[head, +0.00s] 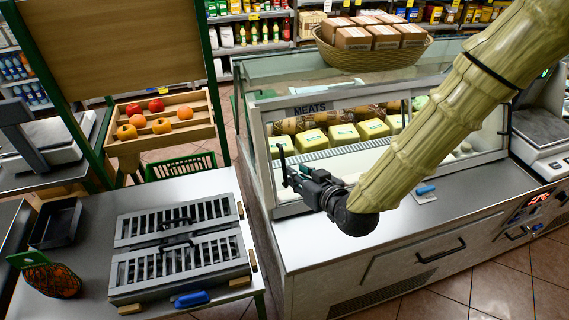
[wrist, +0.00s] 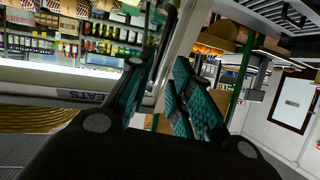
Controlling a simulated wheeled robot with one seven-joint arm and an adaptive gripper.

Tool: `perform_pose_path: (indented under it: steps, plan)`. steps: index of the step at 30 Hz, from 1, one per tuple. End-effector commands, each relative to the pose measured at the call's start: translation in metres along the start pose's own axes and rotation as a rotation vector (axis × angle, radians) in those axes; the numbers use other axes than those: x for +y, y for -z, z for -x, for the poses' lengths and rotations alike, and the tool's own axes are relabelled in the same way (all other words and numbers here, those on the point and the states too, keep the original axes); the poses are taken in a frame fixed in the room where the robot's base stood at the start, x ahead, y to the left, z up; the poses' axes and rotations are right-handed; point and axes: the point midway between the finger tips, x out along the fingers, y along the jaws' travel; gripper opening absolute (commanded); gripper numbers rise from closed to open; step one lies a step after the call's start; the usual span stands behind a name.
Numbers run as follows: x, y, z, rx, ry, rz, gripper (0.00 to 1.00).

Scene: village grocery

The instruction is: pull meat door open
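The meat door is the glass front panel (head: 262,150) in a silver frame under the MEATS sign (head: 310,108) on the display case. My gripper (head: 290,177) is at the left edge of this panel, by a dark upright bar that looks like its handle (head: 283,158). In the wrist view the teal-padded fingers (wrist: 160,90) stand on either side of a narrow gap, with the dark bar and silver frame (wrist: 184,40) close to their tips. I cannot tell whether the fingers touch or clasp the bar. The door looks shut. Yellow packs (head: 313,139) sit behind the glass.
A counter (head: 85,280) on the left holds a slatted metal grill (head: 180,245), a black tray (head: 57,222) and a netted bag (head: 50,280). A wicker basket (head: 372,58) of boxes stands on the case. An aisle separates counter and case. A scale (head: 540,132) is at right.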

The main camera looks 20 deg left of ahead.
Motion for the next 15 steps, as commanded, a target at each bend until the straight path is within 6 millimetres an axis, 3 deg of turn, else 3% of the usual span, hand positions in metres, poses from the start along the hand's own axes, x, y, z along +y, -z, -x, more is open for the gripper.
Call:
perform_pose_path:
  steps: [15]
  plan:
    - [-0.001, 0.002, -0.074, -0.001, 0.001, -0.001, 0.21]
